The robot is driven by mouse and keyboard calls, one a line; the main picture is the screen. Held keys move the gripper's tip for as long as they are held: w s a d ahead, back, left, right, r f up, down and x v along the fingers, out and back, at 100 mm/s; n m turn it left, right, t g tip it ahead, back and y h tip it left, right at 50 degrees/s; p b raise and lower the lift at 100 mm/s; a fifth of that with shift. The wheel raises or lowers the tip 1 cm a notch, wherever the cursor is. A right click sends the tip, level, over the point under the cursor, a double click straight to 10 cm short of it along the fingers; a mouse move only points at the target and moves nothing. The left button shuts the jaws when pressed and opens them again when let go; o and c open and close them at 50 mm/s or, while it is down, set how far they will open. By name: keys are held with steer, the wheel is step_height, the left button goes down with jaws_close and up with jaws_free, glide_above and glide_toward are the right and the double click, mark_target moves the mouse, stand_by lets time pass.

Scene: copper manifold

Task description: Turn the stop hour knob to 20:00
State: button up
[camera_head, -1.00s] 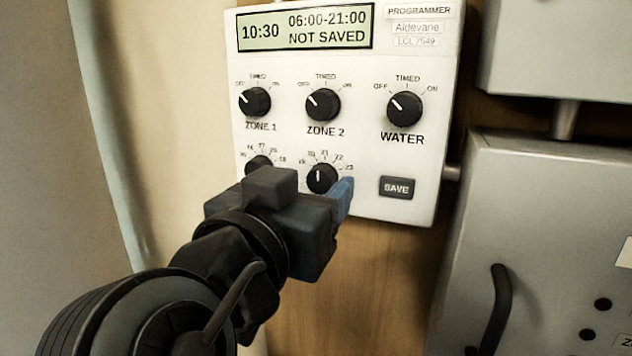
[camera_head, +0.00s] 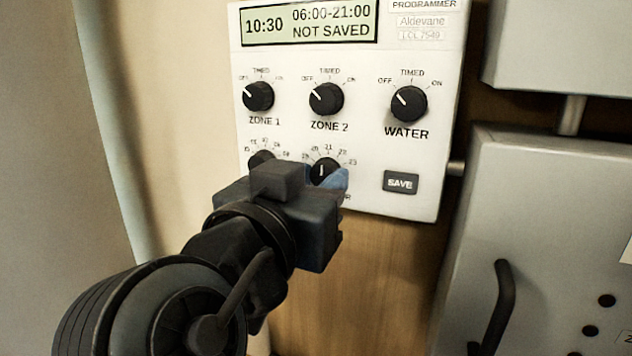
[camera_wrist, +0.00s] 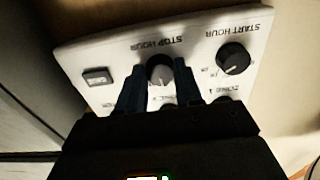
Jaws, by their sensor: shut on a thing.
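The stop hour knob (camera_head: 325,171) is a black dial at the lower middle of the white programmer panel, with a white pointer line and hour marks around it, 20 to 23 readable. In the head view its pointer is near 21, and the display (camera_head: 311,24) reads 10:30, 06:00-21:00, NOT SAVED. My gripper (camera_wrist: 160,82) is shut on this knob, one blue finger on each side in the wrist view. The label STOP HOUR shows upside down beyond the knob there. In the head view my gripper hides the lower part of the knob.
The start hour knob (camera_wrist: 233,58) is beside the held knob. The zone 1 (camera_head: 258,96), zone 2 (camera_head: 326,99) and water (camera_head: 408,104) knobs sit above. The save button (camera_head: 400,182) is to the right. A grey box with a black handle (camera_head: 492,309) stands at the right.

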steer(key=n+p, duration=0.3)
steer(key=shift+r+n, duration=0.15)
steer(key=shift+n, duration=0.25)
steer(key=shift+n+p, duration=0.7)
steer(key=shift+n, duration=0.2)
steer(key=o, duration=1)
steer(key=shift+o, duration=0.2)
